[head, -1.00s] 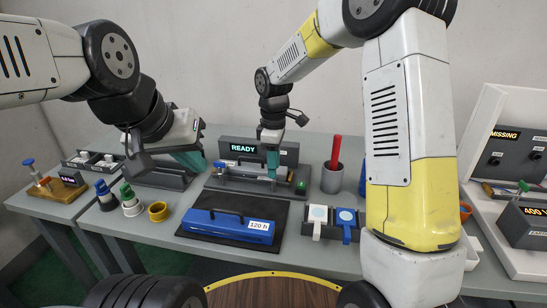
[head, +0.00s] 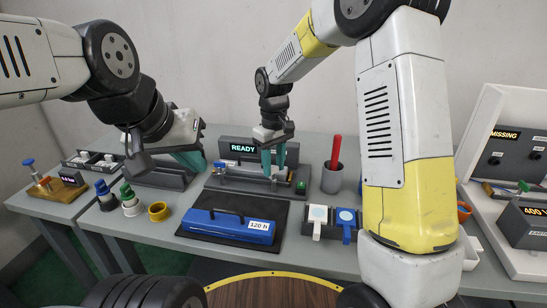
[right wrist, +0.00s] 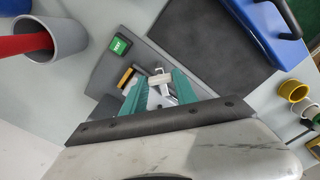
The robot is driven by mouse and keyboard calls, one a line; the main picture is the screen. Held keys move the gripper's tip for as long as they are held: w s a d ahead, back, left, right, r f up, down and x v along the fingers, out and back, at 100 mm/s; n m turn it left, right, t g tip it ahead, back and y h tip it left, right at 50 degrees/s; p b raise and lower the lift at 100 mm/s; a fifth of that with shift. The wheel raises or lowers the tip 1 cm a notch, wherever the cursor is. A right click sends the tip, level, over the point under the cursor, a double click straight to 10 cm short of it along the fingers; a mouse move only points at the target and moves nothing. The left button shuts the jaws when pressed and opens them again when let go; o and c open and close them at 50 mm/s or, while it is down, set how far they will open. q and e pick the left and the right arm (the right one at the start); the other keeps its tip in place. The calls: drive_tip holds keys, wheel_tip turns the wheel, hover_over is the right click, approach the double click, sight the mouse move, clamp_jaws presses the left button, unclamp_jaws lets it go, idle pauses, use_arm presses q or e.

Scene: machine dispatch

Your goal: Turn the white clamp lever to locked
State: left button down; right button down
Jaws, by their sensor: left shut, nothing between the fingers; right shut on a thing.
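The white clamp lever (right wrist: 160,78) shows as a small white T-shaped piece between the teal fingers of my right gripper (right wrist: 158,88) in the right wrist view. In the head view my right gripper (head: 273,172) points down at the grey fixture (head: 235,188) below the READY display (head: 243,148). It is shut on the lever, and its fingers stand a little apart around it. In the head view the lever is mostly hidden by the fingers. My left gripper (head: 194,160) is shut and empty, left of the fixture.
A green button (head: 301,187) sits on the fixture's right end. A grey cup with a red rod (head: 335,152) stands to its right. A blue case (head: 228,226) lies on a dark mat in front. A tray with white and blue pieces (head: 347,218) is at front right.

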sight(274, 168)
drive_tip(key=m, duration=0.5)
drive_tip(key=shift+m, duration=2.6)
drive_tip(key=c, duration=1)
unclamp_jaws()
drive_tip(key=shift+o, duration=0.2)
wheel_tip(274, 168, up, 7)
drive_tip(key=shift+r, duration=0.45)
